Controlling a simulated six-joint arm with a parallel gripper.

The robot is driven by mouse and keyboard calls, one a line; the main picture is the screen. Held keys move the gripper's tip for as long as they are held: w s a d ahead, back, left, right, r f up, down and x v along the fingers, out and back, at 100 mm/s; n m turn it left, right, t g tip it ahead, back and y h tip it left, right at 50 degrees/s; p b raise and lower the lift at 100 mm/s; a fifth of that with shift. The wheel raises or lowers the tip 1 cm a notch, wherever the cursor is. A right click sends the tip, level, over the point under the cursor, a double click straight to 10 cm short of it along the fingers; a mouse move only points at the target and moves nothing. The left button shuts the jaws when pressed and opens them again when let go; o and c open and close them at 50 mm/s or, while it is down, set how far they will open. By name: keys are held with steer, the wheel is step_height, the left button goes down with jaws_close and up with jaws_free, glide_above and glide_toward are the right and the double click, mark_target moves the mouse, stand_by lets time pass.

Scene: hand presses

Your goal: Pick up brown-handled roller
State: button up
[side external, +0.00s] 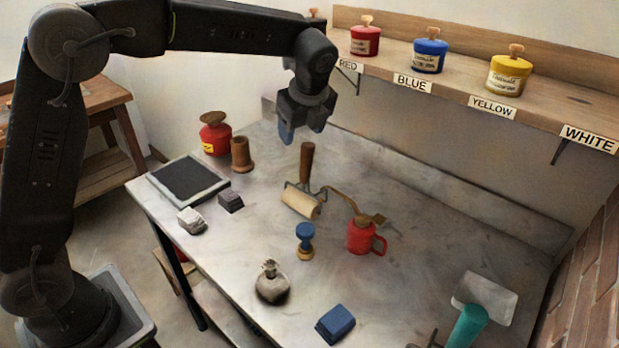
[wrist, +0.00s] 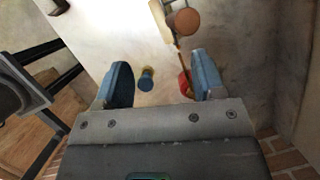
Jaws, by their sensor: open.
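The brown-handled roller (side external: 303,190) stands on the metal table with its brown handle pointing up and its pale roller lying on the tabletop. In the wrist view its round brown handle end (wrist: 186,21) shows near the top, beyond my fingertips, with part of the pale roller beside it. My gripper (side external: 302,136) is open and empty, in the air above and close to the handle's top in the side view. In the wrist view my gripper's two blue fingers (wrist: 160,75) are spread wide with nothing between them in contact.
A red mug (side external: 361,238) with a brown tool, a blue-topped stamp (side external: 305,236), a stone-like pot (side external: 271,285) and a blue block (side external: 335,323) stand near the roller. A teal-handled tool (side external: 467,326) lies right. A shelf (side external: 450,85) with labelled paint pots runs behind.

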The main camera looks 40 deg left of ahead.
mark_target(307, 155)
steer(key=w+f, duration=0.1)
steer(key=m, duration=0.1)
steer(key=w+f+m, duration=0.1)
steer(key=shift+w+d+f+y, duration=0.3)
steer(key=shift+w+f, duration=0.05)
steer(key=shift+w+f+m, duration=0.35)
steer(key=shift+f+m, duration=0.05)
steer(key=shift+f, duration=0.1)
steer(key=shift+a+x, duration=0.1)
steer(key=shift+x, duration=1.65)
steer(key=shift+a+x, duration=0.15)
steer(key=shift+x, duration=1.65)
steer(key=shift+r, duration=0.15)
steer(key=c, duration=1)
steer(key=shift+r, duration=0.1)
